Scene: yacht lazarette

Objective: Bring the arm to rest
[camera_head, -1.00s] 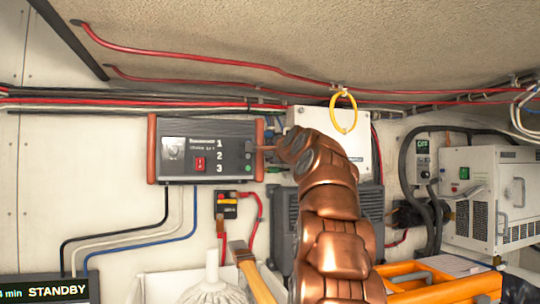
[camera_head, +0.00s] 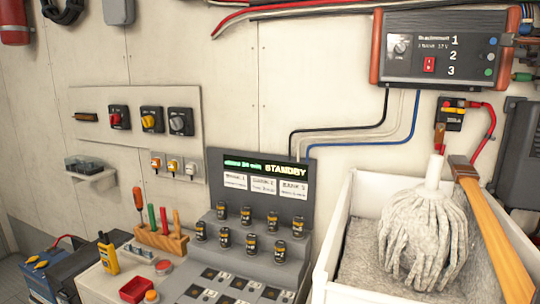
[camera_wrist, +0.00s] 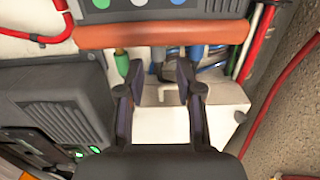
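My gripper (camera_wrist: 160,78) shows in the wrist view, its two dark fingers spread apart with a gap between them. It is open, and I see nothing held. Beyond the fingertips are a green plug (camera_wrist: 121,65), a grey plug and a blue plug (camera_wrist: 194,54) under the orange-red end piece (camera_wrist: 165,33) of the panel box. Whether a finger touches a plug I cannot tell. My arm and gripper do not show in the head view. The numbered panel box (camera_head: 445,71) is there at the upper right.
A white bin (camera_head: 338,240) holds a mop head (camera_head: 425,235) and a wooden-handled tool (camera_head: 492,225). Left of it are a battery rack with a STANDBY display (camera_head: 265,170), screwdrivers in a wooden block (camera_head: 160,238) and a yellow meter (camera_head: 108,254). A white box (camera_wrist: 165,122) lies near my fingers.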

